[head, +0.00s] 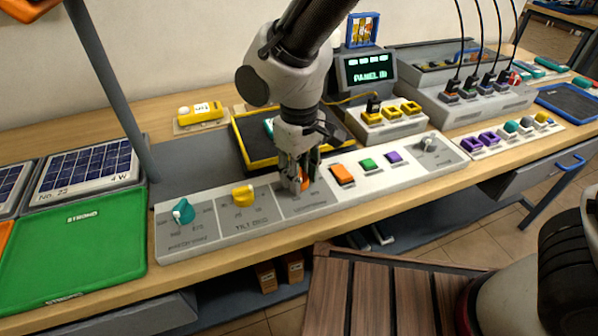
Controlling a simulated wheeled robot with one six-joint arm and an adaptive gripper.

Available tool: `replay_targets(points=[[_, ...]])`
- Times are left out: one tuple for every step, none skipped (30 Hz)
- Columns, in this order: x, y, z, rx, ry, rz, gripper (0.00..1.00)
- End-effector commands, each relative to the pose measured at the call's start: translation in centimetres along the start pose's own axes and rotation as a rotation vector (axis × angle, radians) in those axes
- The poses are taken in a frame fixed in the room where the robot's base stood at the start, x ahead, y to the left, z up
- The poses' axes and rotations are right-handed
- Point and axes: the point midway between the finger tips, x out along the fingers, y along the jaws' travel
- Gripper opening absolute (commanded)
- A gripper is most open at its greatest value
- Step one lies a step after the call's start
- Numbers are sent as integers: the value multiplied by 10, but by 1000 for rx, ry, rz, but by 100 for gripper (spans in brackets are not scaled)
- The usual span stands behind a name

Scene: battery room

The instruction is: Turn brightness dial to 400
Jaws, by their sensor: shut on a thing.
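A long grey and white control panel (216,233) lies along the front of the bench. An orange dial (305,183) sits in its third section, partly hidden by my gripper (299,176). My gripper points down and is shut on the orange dial. The scale and label around this dial are too small and partly covered to read. A yellow dial (243,195) over a "TILT DEG" label stands to the left. A teal dial (183,211) with a white pointer stands at the far left; its label is not readable.
Orange, green and purple buttons (393,157) and a small grey knob (428,144) lie right of my gripper. A yellow-rimmed tray (243,150) and a screen reading "PANEL" (367,72) stand behind. A green tray (75,248) lies left. A grey post (107,90) rises left.

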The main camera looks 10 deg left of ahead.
Motion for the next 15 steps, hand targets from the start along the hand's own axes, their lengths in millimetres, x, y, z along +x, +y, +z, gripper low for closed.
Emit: replay_targets(points=[[-1,0,-1,43,2,0,11],[-1,0,-1,71,2,0,11],[-1,0,-1,109,2,0,11],[-1,0,-1,138,2,0,11],[-1,0,-1,166,2,0,11],[-1,0,-1,204,2,0,11],[-1,0,-1,233,2,0,11],[-1,0,-1,261,2,0,11],[-1,0,-1,299,2,0,11],[-1,0,-1,328,2,0,11],[-1,0,-1,356,2,0,11],[-1,0,-1,394,2,0,11],[-1,0,-1,423,2,0,11],[-1,0,-1,451,2,0,11],[-1,0,-1,489,2,0,11]])
